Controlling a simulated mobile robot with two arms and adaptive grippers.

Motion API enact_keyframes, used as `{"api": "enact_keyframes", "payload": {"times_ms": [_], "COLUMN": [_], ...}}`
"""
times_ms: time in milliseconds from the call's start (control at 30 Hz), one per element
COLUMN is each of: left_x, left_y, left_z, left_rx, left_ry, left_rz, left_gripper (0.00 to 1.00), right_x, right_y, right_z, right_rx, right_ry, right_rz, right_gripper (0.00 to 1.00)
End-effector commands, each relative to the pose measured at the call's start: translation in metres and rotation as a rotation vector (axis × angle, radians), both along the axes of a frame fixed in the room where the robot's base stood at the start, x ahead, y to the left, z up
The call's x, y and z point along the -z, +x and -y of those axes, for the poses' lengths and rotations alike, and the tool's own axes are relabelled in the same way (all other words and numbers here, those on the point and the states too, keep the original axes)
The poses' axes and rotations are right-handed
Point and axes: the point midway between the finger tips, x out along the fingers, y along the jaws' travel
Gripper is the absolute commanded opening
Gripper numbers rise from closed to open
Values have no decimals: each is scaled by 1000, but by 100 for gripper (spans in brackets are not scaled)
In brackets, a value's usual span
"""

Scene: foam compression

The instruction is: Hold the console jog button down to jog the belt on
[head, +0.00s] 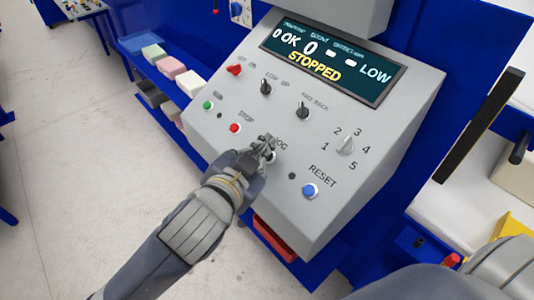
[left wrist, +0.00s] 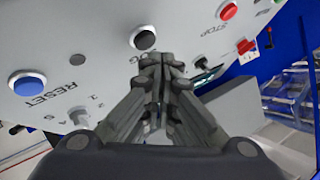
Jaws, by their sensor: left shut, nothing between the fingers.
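The grey sloping console (head: 330,120) has a display (head: 333,60) reading STOPPED in yellow, with OK, 0 and LOW in white. My right gripper is not in view.
The blue reset button (head: 309,191) is right of the jog button, and the red stop button (head: 234,128) and green button (head: 208,105) are left. Knobs (head: 303,113) stand above. Foam blocks (head: 171,67) lie on a blue shelf at the left.

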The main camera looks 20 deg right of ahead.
Motion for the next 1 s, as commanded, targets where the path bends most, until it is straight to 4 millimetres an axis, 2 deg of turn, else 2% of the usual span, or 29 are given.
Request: {"api": "enact_keyframes", "payload": {"times_ms": [1000], "left_x": [7], "left_y": [1], "left_z": [4], "left_rx": [0], "left_ry": [0], "left_rz": [0], "left_gripper": [0], "right_x": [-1], "right_y": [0], "right_z": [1], "right_rx": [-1], "right_ry": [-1], "right_rz": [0], "right_gripper": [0]}}
